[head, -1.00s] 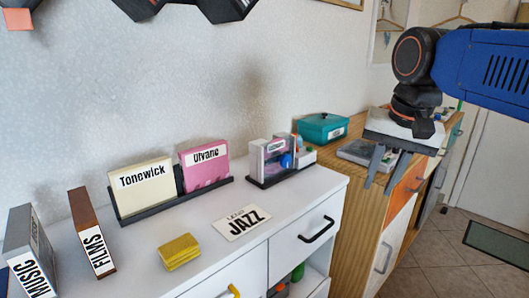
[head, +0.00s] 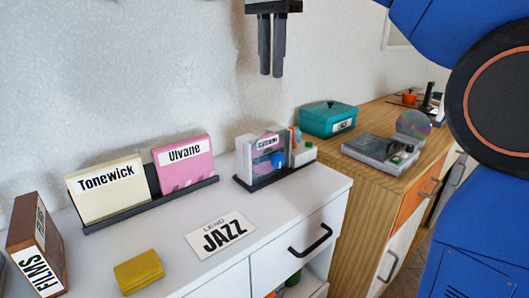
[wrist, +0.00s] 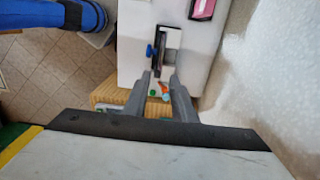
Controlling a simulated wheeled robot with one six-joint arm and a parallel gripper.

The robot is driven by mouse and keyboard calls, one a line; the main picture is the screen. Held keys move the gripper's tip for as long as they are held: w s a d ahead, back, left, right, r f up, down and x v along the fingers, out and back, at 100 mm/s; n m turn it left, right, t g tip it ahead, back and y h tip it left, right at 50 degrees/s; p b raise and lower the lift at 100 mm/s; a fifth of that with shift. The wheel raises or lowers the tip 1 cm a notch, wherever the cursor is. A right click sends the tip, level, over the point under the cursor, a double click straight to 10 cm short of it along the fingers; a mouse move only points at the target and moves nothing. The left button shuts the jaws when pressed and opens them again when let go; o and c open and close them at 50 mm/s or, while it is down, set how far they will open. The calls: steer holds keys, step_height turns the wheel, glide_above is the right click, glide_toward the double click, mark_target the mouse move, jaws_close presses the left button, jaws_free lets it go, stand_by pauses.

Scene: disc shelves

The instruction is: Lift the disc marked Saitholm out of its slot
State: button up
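No label that I can read says Saitholm. A small black rack (head: 262,184) on the white cabinet holds a clear-and-purple case (head: 267,158) with a label too small to read. Left of it, a longer black rack (head: 155,203) holds a cream case marked Tonewick (head: 106,190) and a pink case marked Ulvane (head: 184,163). My gripper (head: 272,75) points down, high above the small rack, empty. In the wrist view its fingers (wrist: 159,75) are apart, with the small rack (wrist: 157,66) beyond the tips.
A blue round piece (head: 278,160) sits at the small rack. A JAZZ card (head: 221,235), a yellow block (head: 138,271) and a FILMS box (head: 36,248) are on the cabinet.

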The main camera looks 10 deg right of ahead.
step_height(320, 180, down, 11)
steer(key=shift+f, duration=0.2)
steer(key=shift+w+a+f, duration=0.1)
steer(key=shift+w+f, duration=0.05)
steer(key=shift+f, duration=1.25)
steer(key=shift+w+a+f, duration=0.1)
steer(key=shift+f, duration=1.3)
jaws_close()
